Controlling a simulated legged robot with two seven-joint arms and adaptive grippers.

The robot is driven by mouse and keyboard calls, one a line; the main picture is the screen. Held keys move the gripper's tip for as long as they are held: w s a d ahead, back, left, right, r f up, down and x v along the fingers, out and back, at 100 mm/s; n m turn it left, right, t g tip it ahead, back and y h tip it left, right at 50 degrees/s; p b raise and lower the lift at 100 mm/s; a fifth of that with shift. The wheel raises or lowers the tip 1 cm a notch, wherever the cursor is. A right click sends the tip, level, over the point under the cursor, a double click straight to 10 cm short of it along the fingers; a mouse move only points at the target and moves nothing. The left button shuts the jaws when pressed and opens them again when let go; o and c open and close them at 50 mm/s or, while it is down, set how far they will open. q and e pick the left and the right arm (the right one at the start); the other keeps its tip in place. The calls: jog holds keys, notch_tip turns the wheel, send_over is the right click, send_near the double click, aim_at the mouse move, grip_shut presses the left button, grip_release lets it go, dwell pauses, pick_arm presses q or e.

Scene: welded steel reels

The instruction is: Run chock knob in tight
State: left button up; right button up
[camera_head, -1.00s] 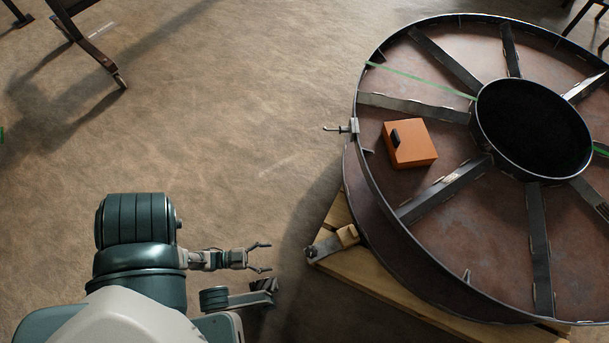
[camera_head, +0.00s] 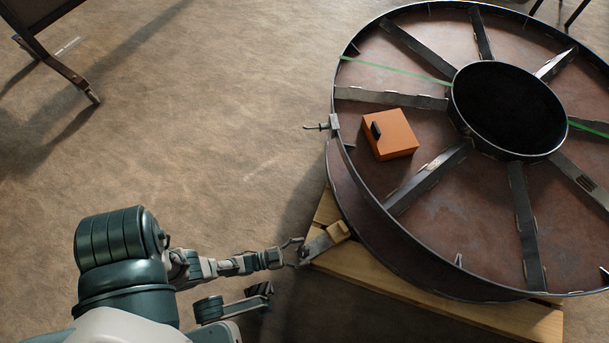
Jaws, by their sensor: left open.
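The chock (camera_head: 337,232) is a small wooden block on a grey metal bracket (camera_head: 318,245). It sits on the left corner of the timber pallet, against the reel's rim. The dark chock knob (camera_head: 304,253) is at the bracket's left end, small and partly hidden by the gripper. My left gripper (camera_head: 299,253) reaches in from the left with its jaws open. Its fingertips are at the knob, one on the far side and one on the near side. I cannot tell whether they touch it. My right gripper is not in view.
The large steel reel (camera_head: 428,215) lies flat on the timber pallet (camera_head: 440,300). An orange box (camera_head: 395,138) rests on it, and a clamp (camera_head: 329,123) sits on its left rim. Dark furniture legs stand at the top left. The floor between is clear.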

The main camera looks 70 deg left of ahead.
pick_arm(q)
jog(key=shift+w+a+f, duration=0.1)
jog(key=shift+w, duration=0.25)
jog(key=shift+d, duration=0.2)
jog(key=shift+c, duration=1.2)
jog(key=c, duration=0.9)
jog(key=m+h, duration=0.2)
jog(key=h, duration=0.1)
jog(key=shift+w+a+g, duration=0.1)
jog(key=shift+a+g, duration=0.1)
jog(key=shift+g, duration=0.2)
jog(key=shift+c, duration=0.2)
jog(key=m+g+h, duration=0.1)
jog(key=m+h, duration=0.1)
jog(key=h, duration=0.2)
jog(key=shift+d+m, duration=0.1)
jog(key=shift+m, duration=0.2)
jog(key=o, duration=1.2)
